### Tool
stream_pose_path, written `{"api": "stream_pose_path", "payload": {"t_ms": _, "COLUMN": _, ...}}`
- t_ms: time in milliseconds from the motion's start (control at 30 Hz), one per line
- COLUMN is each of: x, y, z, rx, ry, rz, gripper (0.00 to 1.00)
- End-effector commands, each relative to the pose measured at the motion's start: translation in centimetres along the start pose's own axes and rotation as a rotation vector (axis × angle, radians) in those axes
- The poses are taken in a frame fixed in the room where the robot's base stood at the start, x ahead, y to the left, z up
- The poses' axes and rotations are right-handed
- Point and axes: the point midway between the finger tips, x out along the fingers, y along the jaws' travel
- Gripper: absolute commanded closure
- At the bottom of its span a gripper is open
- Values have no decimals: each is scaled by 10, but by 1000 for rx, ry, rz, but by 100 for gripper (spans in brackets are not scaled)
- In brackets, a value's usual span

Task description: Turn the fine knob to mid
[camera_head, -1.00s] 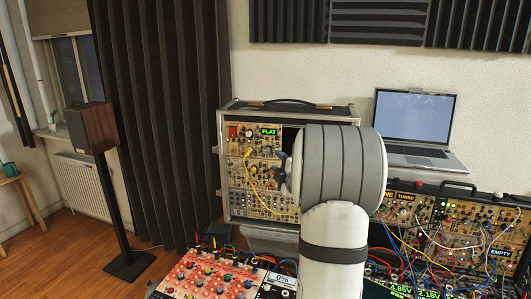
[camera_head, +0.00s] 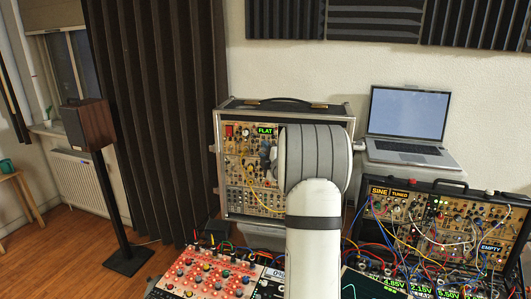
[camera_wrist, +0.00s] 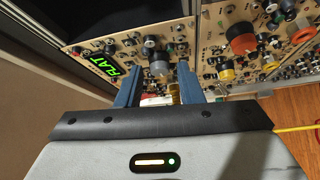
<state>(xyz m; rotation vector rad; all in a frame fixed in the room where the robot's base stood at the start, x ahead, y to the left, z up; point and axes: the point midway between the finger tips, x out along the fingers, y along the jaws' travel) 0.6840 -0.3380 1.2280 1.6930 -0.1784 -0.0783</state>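The synth case (camera_head: 232,165) with a green FLAT display (camera_head: 265,131) stands upright behind my arm. In the wrist view the FLAT display (camera_wrist: 103,65) is left of my gripper (camera_wrist: 158,78). The two blue fingers are spread apart at the panel. A dark knob with a grey cap (camera_wrist: 150,45) shows just past the fingertips, and a small red-and-white part (camera_wrist: 157,101) shows between the fingers. No readable label tells me which knob is the fine one. In the head view my wrist hides part of the panel and most of the gripper.
A yellow cable (camera_wrist: 298,128) runs at the right.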

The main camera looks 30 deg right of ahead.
Motion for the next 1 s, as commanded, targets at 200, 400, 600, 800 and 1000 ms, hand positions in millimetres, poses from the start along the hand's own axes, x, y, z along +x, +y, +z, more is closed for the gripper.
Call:
{"api": "stream_pose_path", "payload": {"t_ms": 200, "x": 0, "y": 0, "z": 0, "rx": 0, "ry": 0, "rz": 0, "gripper": 84}}
{"api": "stream_pose_path", "payload": {"t_ms": 400, "x": 0, "y": 0, "z": 0, "rx": 0, "ry": 0, "rz": 0, "gripper": 100}}
{"api": "stream_pose_path", "payload": {"t_ms": 600, "x": 0, "y": -2, "z": 0, "rx": 5, "ry": 0, "rz": 3, "gripper": 100}}
{"api": "stream_pose_path", "payload": {"t_ms": 800, "x": -1, "y": -7, "z": 1, "rx": 40, "ry": 2, "rz": 27, "gripper": 100}}
{"api": "stream_pose_path", "payload": {"t_ms": 1000, "x": -1, "y": -12, "z": 1, "rx": 121, "ry": 6, "rz": 87, "gripper": 100}}
